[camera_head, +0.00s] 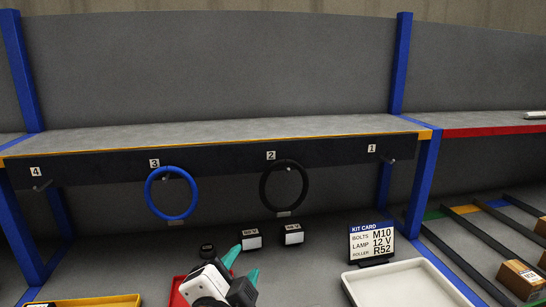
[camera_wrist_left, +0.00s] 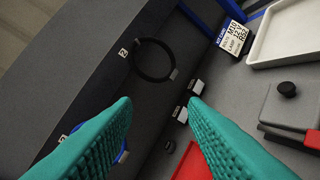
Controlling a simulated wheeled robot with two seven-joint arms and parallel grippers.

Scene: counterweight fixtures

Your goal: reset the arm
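My left gripper (camera_head: 245,260) is at the bottom middle of the head view, in front of the shelf and over the low front area. In the left wrist view its two teal fingers (camera_wrist_left: 160,102) are spread wide apart with nothing between them. The gripper is open and touches nothing that I can see. My right gripper is in neither view.
A blue ring (camera_head: 149,194) and a black ring (camera_head: 263,187) hang from the shelf's front edge. Two small labelled boxes (camera_head: 251,240) stand below. A kit card (camera_head: 371,243), a white tray (camera_head: 410,282), a red tray (camera_head: 178,294) and a yellow-rimmed tray (camera_head: 100,300) are nearby.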

